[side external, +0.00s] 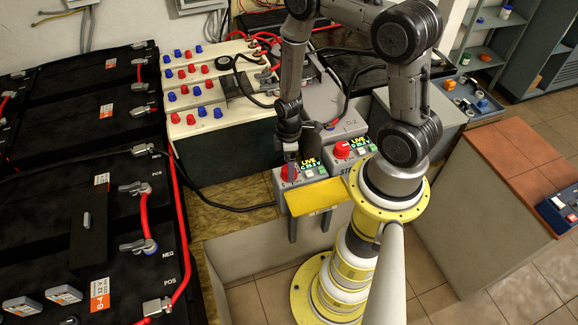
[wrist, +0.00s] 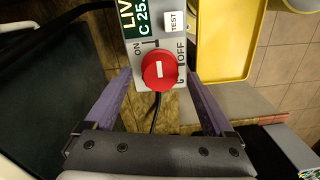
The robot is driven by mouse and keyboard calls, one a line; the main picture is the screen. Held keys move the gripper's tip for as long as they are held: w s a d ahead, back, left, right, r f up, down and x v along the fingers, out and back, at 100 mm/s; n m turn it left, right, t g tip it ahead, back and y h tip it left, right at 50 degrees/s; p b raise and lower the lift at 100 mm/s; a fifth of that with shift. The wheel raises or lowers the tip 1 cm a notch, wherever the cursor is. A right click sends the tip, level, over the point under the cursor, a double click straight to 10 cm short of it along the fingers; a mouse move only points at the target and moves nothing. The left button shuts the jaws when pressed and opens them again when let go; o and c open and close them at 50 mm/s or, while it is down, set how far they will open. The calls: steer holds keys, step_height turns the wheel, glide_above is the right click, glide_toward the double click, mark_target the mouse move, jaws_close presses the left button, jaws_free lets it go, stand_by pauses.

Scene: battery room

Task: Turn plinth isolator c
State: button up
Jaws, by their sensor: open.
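Plinth isolator C is a grey box with a round red knob (wrist: 160,70), an ON mark, an OFF mark, a white TEST button (wrist: 174,20) and a lit display (wrist: 128,18) reading LIVE and C. In the side view the knob (side external: 289,173) is at the box's left, under my gripper (side external: 291,158). In the wrist view my gripper (wrist: 158,76) is open, with one purple finger on each side of the knob. I cannot tell whether the fingers touch it.
A similar isolator with a red knob (side external: 342,149) and LIVE display stands just right. A yellow tray (side external: 318,195) sits in front of both. Black battery blocks (side external: 75,180) with red cables fill the left. A cream unit with red and blue terminals (side external: 195,85) stands behind.

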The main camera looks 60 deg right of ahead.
steer(key=shift+f, duration=0.5)
steer(key=c, duration=1.4)
